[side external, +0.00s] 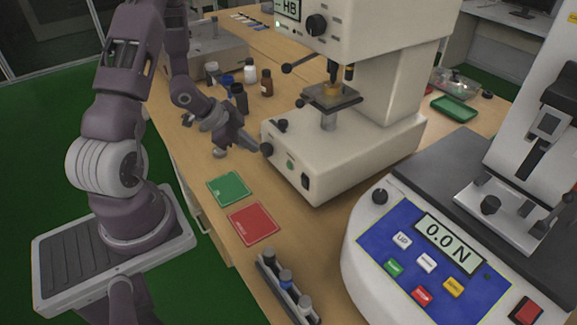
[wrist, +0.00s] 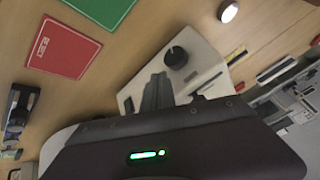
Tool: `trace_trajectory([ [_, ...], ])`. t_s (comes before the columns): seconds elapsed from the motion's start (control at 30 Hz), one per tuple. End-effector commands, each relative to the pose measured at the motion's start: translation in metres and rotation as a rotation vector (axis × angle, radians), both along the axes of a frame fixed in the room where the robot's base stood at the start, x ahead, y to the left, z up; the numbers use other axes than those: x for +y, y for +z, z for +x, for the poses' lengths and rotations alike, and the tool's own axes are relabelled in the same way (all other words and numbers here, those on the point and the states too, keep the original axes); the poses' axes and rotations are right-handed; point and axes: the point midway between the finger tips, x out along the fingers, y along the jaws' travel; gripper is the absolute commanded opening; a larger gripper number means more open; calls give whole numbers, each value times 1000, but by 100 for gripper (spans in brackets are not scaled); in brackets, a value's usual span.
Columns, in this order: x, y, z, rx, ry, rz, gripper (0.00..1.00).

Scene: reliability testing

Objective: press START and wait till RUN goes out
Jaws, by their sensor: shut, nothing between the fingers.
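The cream hardness tester (side external: 335,150) with "HB" on its display stands on the bench. Its base front has a dark knob (side external: 267,149), a round green button (side external: 290,166) and a black switch (side external: 305,181); lettering there is too small to read. My gripper (side external: 254,146) is shut and empty, its tips left of the green button, close to the knob. In the wrist view, my shut fingers (wrist: 159,80) point at the base front beside the knob (wrist: 176,57), and the green button is hidden behind them. No lamp labelled RUN can be made out.
Green (side external: 229,188) and red (side external: 253,223) mats lie on the bench before the tester. A force tester with a blue panel (side external: 377,240) reads 0.0 N at right. Several small bottles (side external: 266,83) stand behind my gripper. A rack (side external: 285,285) stands at the front.

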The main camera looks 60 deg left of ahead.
Motion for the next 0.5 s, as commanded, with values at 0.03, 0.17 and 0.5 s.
trace_trajectory([
  [0.03, -8, -21, -12, -11, -25, -72, 0],
  [0.17, -36, -50, -38, -95, -83, -258, 0],
  [0.5, -65, -56, -59, -204, -106, -433, 0],
])
